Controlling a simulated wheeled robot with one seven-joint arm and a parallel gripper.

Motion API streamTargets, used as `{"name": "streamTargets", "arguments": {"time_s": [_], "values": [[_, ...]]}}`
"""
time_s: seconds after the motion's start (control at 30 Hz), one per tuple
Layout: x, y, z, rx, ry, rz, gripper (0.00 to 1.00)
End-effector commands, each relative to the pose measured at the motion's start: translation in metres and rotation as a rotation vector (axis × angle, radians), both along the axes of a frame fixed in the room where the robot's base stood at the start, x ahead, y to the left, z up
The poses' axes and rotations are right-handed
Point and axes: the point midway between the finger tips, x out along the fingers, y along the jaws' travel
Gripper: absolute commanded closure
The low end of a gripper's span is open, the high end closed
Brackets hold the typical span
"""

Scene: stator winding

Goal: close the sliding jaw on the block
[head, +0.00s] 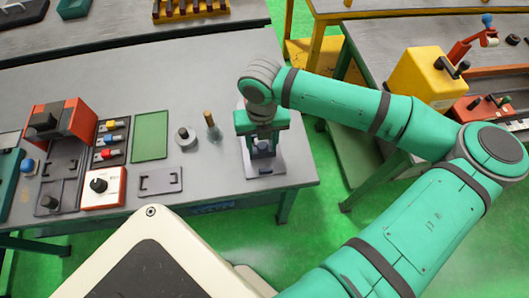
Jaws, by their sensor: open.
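My gripper (262,139) points down over a small grey fixture (265,170) near the right front corner of the grey table. It is open, though its fingers are small and partly merge with the fixture below. A small blue-grey piece, possibly the block, shows between or just below the fingers. The sliding jaw cannot be told apart from the rest of the fixture, which my gripper and wrist partly hide. I cannot tell whether the fingers touch anything.
Left of the fixture stand a brown-handled tool (211,124) and a round grey knob-like part (186,137). A green mat (150,136), a white dial box (103,187) and an orange-red machine (62,122) lie farther left. A yellow machine (424,76) stands on the right-hand bench.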

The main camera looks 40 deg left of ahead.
Motion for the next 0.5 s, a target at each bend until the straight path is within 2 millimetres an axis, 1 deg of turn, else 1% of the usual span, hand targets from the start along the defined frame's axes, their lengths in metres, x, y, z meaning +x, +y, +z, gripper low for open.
{"name": "streamTargets", "arguments": {"time_s": [0.03,0.5], "values": [[-0.003,0.000,0.002,0.000,0.006,0.003,0.58],[0.000,0.000,0.037,0.000,-0.003,0.002,0.58]]}}
